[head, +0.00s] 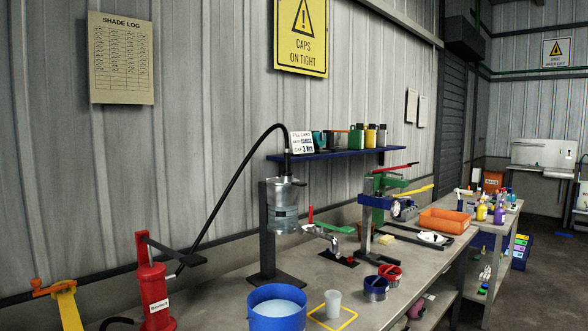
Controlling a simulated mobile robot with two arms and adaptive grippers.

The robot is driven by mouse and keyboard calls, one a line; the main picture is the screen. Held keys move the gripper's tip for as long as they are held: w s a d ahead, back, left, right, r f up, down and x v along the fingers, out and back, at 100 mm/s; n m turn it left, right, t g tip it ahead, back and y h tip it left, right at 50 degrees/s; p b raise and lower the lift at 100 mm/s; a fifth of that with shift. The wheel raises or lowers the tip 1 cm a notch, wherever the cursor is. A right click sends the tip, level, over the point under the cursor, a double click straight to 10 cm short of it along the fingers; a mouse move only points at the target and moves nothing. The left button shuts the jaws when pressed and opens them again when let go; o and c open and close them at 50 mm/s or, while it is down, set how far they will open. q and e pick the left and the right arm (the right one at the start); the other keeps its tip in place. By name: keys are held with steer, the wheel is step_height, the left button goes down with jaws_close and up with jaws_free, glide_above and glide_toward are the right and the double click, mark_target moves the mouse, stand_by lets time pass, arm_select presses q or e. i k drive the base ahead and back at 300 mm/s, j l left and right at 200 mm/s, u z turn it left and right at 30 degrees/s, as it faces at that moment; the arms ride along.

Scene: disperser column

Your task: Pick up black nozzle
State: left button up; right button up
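I cannot clearly make out a black nozzle. A black hose (232,172) arcs from the top of the clear disperser column (283,205) down to the left, and its lower end lies close to a red pump (153,296) with a dark lever. A short dark curved piece (117,321) shows at the bottom edge, left of the pump; I cannot tell what it is. Neither of my grippers is in the head view.
A blue tub (277,292) of pale liquid, a clear cup (333,303) at a yellow square, and small pots (376,286) stand at the bench front. A yellow and orange fixture (66,305) is at far left. A blue shelf (340,152) holds bottles above. An orange tray (444,220) stands farther right.

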mark_target(287, 172)
steer(key=i+l+u, duration=0.75)
steer(key=l, duration=0.35)
